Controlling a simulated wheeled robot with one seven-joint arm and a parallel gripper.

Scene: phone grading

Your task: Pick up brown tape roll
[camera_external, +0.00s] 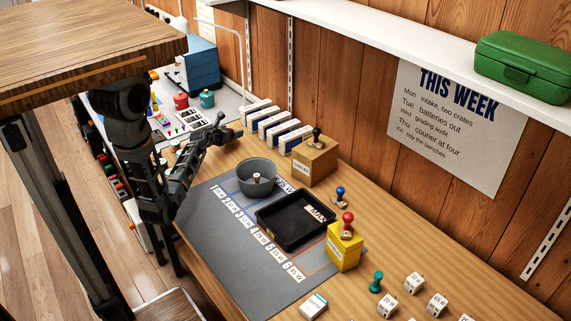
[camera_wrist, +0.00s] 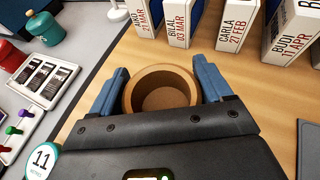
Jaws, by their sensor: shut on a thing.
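The brown tape roll (camera_wrist: 160,77) is in the wrist view, between the two blue fingers of my gripper (camera_wrist: 160,68), with its open hole facing the camera. The fingers are shut on its outer sides, one on the left and one on the right. In the external view my gripper (camera_external: 220,125) is low over the far left of the wooden bench. The roll is too small and too covered there to make out clearly. I cannot tell whether it touches the bench top.
Upright labelled boxes (camera_wrist: 236,27) stand just beyond the roll. A grey bowl (camera_external: 257,178) and a black tray (camera_external: 290,222) sit on the grey mat (camera_external: 225,260). A cardboard box (camera_external: 315,163) with a stamp stands behind. Teal and red jars (camera_external: 207,98) are at the left.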

